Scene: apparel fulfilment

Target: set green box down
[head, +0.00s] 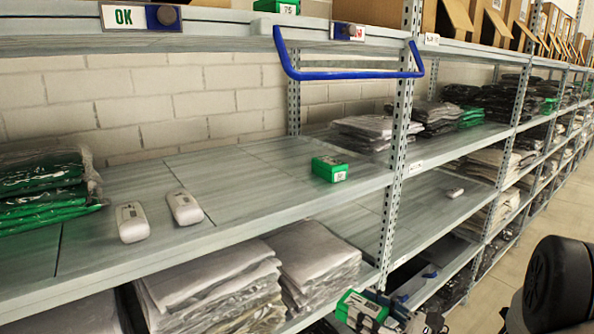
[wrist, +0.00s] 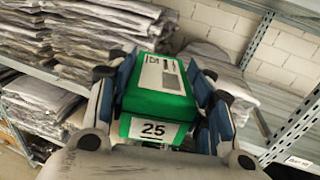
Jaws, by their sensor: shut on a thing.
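A green box (wrist: 158,95) with a white top label and the number 25 on its end sits between the fingers of my gripper (wrist: 160,85) in the wrist view. The fingers press on both its sides. In the head view the held green box (head: 358,310) is at the bottom edge, in front of the lower shelf. My gripper (head: 385,316) is partly cut off there. A second green box (head: 330,169) with a white label stands on the middle shelf, near its front edge. A third, marked 75 (head: 288,7), is at the top edge on the upper shelf.
Two white handheld devices (head: 132,222) (head: 184,207) lie on the middle shelf beside packed green garments (head: 45,187). Stacks of grey bagged garments (head: 220,285) fill the lower shelf. A blue bar (head: 350,75) hangs below the upper shelf. Bare shelf lies around the second box.

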